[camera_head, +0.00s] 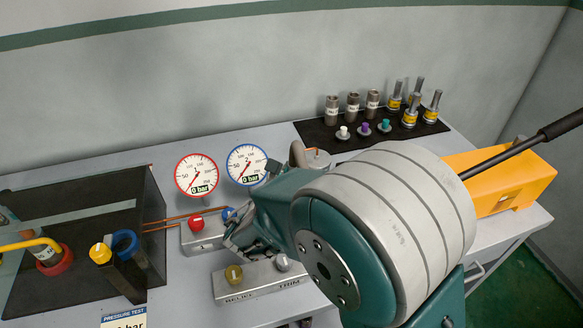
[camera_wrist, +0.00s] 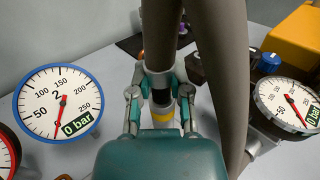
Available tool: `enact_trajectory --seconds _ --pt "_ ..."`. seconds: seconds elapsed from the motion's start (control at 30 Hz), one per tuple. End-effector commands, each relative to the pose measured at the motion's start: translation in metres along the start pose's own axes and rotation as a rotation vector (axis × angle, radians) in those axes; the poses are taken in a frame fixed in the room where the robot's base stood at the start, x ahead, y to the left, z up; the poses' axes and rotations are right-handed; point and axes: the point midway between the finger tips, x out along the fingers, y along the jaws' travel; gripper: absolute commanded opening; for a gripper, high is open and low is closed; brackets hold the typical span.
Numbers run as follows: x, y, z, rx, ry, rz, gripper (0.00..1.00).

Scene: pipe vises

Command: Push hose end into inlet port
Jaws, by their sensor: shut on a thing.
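In the wrist view my gripper (camera_wrist: 160,88) is shut on the end of a grey hose, which has a black band (camera_wrist: 161,96) between the fingers. The thick grey hose (camera_wrist: 161,35) rises from the grip, and another hose length (camera_wrist: 225,70) runs down on the right. A yellow ring (camera_wrist: 162,114) and a pale metal part show just below the fingers. I cannot tell whether they belong to the hose end or the inlet port, or how deep the hose sits. In the head view my gripper (camera_head: 240,236) is beside the gauges, its fingertips largely hidden by my arm.
A red-rimmed gauge (camera_head: 196,175) and a blue-rimmed gauge (camera_head: 247,164) read 0 bar. A black mat (camera_head: 315,133) holds several fittings. A dark box (camera_head: 90,195) is at left, a yellow case (camera_head: 520,182) at right.

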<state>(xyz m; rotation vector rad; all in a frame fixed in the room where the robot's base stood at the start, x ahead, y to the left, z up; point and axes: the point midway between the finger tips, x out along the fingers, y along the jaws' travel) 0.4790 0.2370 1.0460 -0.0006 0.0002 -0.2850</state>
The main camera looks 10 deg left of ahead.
Motion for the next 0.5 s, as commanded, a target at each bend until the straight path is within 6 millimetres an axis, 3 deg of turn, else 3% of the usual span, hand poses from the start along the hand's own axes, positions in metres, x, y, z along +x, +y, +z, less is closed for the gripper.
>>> enact_trajectory --seconds 0.5 --pt "0.0000 0.0001 -0.0107 0.000 -0.001 0.000 0.00"
